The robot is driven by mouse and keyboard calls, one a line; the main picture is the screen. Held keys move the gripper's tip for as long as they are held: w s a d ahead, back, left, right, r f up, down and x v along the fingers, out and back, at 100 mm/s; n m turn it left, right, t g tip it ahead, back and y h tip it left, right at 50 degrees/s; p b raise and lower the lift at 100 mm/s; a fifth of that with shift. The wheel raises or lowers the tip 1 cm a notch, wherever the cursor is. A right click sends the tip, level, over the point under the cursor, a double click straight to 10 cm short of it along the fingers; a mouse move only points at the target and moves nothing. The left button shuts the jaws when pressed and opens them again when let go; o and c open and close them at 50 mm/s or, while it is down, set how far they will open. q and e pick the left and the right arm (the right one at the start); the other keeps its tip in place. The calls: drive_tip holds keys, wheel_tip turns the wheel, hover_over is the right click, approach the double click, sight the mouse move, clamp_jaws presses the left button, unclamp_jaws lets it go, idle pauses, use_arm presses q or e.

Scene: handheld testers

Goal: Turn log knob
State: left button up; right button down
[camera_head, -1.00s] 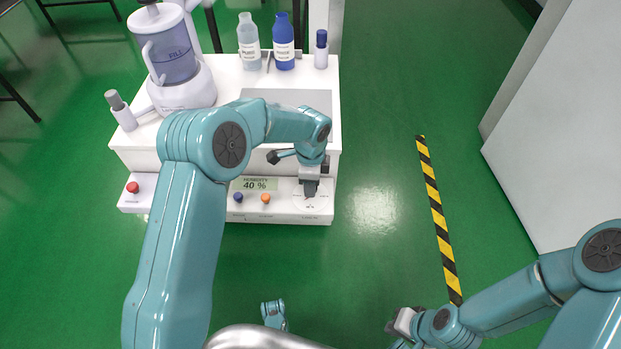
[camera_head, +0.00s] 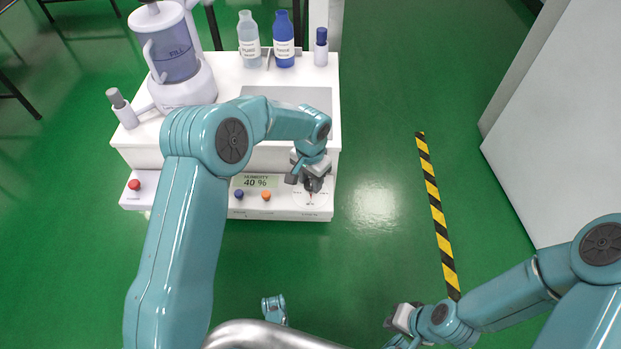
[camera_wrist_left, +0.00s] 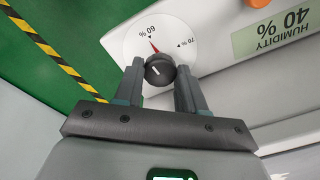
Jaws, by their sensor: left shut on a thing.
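The dark round knob (camera_wrist_left: 159,70) sits on a white dial (camera_wrist_left: 135,45) in the left wrist view. The dial has 60 % and 70 % marks, and a red pointer lies near the 60 % mark. My left gripper (camera_wrist_left: 160,80) is shut on the knob, one finger on each side. In the head view my left gripper (camera_head: 313,184) is at the right end of the white panel and largely hides the knob. The humidity display (camera_head: 255,182) reads 40 %. My right gripper (camera_head: 392,322) is low in the head view, away from the panel; its fingers are unclear.
A red button (camera_head: 134,185), a blue button (camera_head: 239,195) and an orange button (camera_head: 266,196) are on the same panel. A humidifier-like tank (camera_head: 175,55) and bottles (camera_head: 284,40) stand behind. A white block (camera_head: 560,120) stands at right, beyond striped floor tape (camera_head: 437,215).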

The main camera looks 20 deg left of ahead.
use_arm(q)
drive_tip(key=n, duration=0.4)
drive_tip(key=shift+n, duration=0.3)
drive_tip(key=n, duration=0.3)
drive_tip(key=shift+n+b, duration=0.4)
drive_tip(key=n, duration=0.4)
drive_tip(key=shift+b, duration=0.3)
drive_tip(key=n, duration=0.5)
drive_tip(key=shift+b, duration=0.4)
drive_tip(key=n, duration=0.4)
drive_tip(key=shift+n+b, duration=0.3)
drive_tip(key=shift+b, duration=0.1)
drive_tip(key=n, duration=0.3)
drive_tip(key=shift+n+b, duration=0.3)
drive_tip(key=shift+b, duration=0.05)
drive_tip(key=n, duration=0.4)
drive_tip(key=shift+b, duration=0.4)
drive_tip(key=shift+n+b, duration=0.35)
drive_tip(key=shift+n, duration=2.05)
use_arm(e)
drive_tip(key=shift+t, duration=0.4)
drive_tip(key=shift+w+d+f, duration=0.15)
drive_tip(key=shift+w+f, duration=0.2)
drive_tip(key=shift+f, duration=0.5)
drive_tip(key=shift+w+d+f, duration=0.15)
drive_tip(key=shift+w+f, duration=0.25)
drive_tip(key=shift+f, duration=0.4)
drive_tip(key=shift+w+d+f, duration=0.15)
drive_tip(key=shift+w+f, duration=0.2)
drive_tip(key=shift+f, duration=0.5)
